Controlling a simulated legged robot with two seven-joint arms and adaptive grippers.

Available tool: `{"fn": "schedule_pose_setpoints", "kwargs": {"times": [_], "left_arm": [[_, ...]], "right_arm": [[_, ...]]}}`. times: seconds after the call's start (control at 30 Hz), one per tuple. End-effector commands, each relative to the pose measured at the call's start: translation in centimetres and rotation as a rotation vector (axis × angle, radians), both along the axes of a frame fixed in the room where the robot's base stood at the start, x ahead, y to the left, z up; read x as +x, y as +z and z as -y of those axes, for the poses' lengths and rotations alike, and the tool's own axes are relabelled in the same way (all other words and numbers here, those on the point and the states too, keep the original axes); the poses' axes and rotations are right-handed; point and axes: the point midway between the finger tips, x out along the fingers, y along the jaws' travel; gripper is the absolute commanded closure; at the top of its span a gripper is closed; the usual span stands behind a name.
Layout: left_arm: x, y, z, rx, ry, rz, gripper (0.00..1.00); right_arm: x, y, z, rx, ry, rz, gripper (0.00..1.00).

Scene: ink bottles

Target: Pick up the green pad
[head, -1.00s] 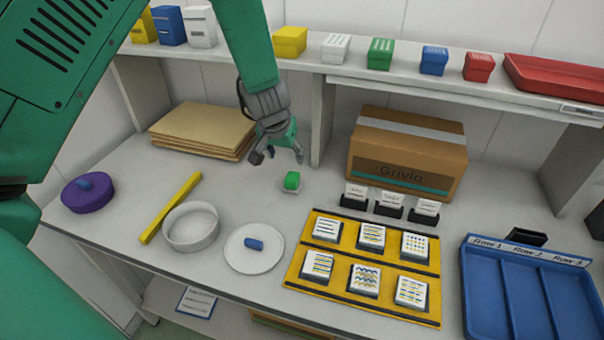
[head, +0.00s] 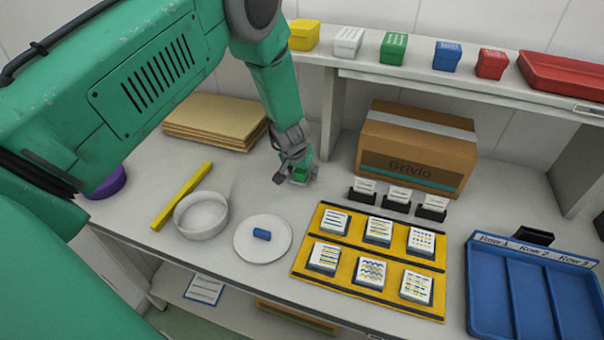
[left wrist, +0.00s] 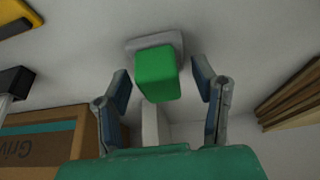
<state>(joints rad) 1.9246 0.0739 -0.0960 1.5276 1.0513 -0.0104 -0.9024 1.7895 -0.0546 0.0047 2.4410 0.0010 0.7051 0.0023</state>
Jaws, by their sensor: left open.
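The green pad (left wrist: 157,75) is a small green block on a pale grey base, standing on the table. In the left wrist view it lies between the two open fingers of my left gripper (left wrist: 164,88), with a gap on each side. In the head view my left gripper (head: 294,177) is down at the pad's place, just left of the cardboard box, and mostly hides the pad. My right gripper is not in view.
A cardboard box (head: 416,150) stands right of the gripper, with several small card holders (head: 397,200) before it. A yellow board (head: 338,285) with stamp blocks, a white plate (head: 275,250), a white bowl (head: 201,230) and a blue tray (head: 490,322) are nearer.

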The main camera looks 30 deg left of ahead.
Motion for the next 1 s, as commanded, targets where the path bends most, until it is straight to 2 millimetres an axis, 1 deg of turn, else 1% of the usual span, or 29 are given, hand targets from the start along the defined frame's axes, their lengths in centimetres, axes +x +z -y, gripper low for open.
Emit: {"fn": "schedule_pose_setpoints", "kwargs": {"times": [0.07, 0.27, 0.3, 0.37, 0.4, 0.53, 0.57, 0.87, 0.93, 1.0], "left_arm": [[0.15, -0.28, -0.04, 0.000, 0.000, 0.001, 0.47], [0.13, -0.26, -0.02, 0.000, -0.001, 0.001, 0.47], [0.12, -0.26, -0.02, 0.000, -0.001, 0.001, 0.61], [0.13, -0.27, -0.03, 0.001, -0.001, 0.001, 0.82], [0.13, -0.28, -0.03, 0.001, -0.001, 0.001, 0.85], [0.15, -0.28, -0.03, 0.001, -0.001, 0.001, 0.88], [0.14, -0.30, -0.03, 0.001, -0.001, 0.001, 0.97], [0.03, -0.44, 0.01, -0.001, -0.001, -0.003, 0.97], [0.04, -0.28, 0.02, -0.001, -0.001, -0.003, 0.97], [0.07, 0.31, 0.02, -0.001, -0.002, -0.002, 0.97]], "right_arm": [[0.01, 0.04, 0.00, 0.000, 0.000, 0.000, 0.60], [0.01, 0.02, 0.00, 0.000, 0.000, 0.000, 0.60], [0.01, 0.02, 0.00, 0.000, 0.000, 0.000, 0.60], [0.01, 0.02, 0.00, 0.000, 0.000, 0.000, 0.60], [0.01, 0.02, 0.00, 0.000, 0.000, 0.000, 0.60], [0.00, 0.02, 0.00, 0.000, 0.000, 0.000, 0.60], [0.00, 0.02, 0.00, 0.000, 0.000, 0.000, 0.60], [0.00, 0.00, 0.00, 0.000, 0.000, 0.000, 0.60], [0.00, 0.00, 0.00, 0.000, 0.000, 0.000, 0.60], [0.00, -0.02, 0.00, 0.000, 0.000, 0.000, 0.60]]}}
